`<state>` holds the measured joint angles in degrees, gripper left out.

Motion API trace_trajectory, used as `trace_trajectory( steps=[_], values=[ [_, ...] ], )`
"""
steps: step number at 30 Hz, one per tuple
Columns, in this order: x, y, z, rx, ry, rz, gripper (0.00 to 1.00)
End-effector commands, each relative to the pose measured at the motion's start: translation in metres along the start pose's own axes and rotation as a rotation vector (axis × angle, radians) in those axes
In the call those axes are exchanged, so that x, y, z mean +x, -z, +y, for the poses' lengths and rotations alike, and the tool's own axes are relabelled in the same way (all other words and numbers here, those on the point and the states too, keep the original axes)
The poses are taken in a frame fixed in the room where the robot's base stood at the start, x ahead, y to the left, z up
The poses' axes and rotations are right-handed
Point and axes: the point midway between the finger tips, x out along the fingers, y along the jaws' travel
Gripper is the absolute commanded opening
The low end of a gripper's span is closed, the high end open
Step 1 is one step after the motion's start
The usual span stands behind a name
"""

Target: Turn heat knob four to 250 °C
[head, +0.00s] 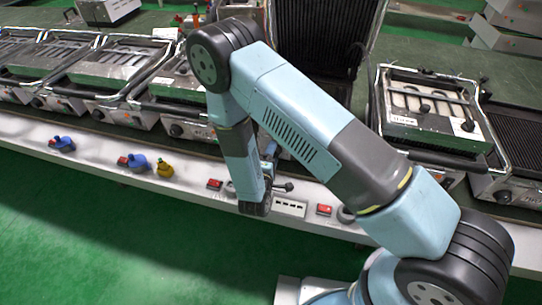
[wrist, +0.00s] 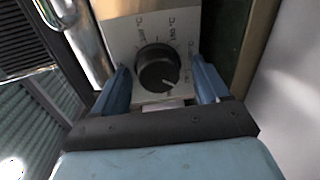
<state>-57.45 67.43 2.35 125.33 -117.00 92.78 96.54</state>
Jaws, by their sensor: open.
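In the wrist view a black round heat knob (wrist: 158,68) sits on a light metal panel with a printed temperature scale around it. A pale pointer mark on the knob points to the lower right. The printed numbers are too blurred to read fully, and I cannot tell the knob's number. My gripper (wrist: 162,82) is open, with one blue finger on each side of the knob. Whether the fingers touch the knob I cannot tell. In the head view my arm hides the knob and most of my gripper.
Several contact grills stand in a row on the bench, one (head: 430,110) at the right with its own knobs. The white bench front carries red switches (head: 323,209), a socket strip (head: 290,207) and blue plugs (head: 138,162). The green floor (head: 110,240) in front is clear.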

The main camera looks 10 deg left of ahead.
Motion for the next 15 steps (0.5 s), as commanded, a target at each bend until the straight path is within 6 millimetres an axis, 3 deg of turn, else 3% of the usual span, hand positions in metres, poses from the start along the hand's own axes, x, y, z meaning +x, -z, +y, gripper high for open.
trace_trajectory(
  steps=[8, 15],
  values=[
    [-0.014, 0.002, 0.000, 0.001, 0.000, 0.002, 0.75],
    [-0.057, 0.001, 0.000, -0.001, 0.000, 0.004, 0.75]
  ],
)
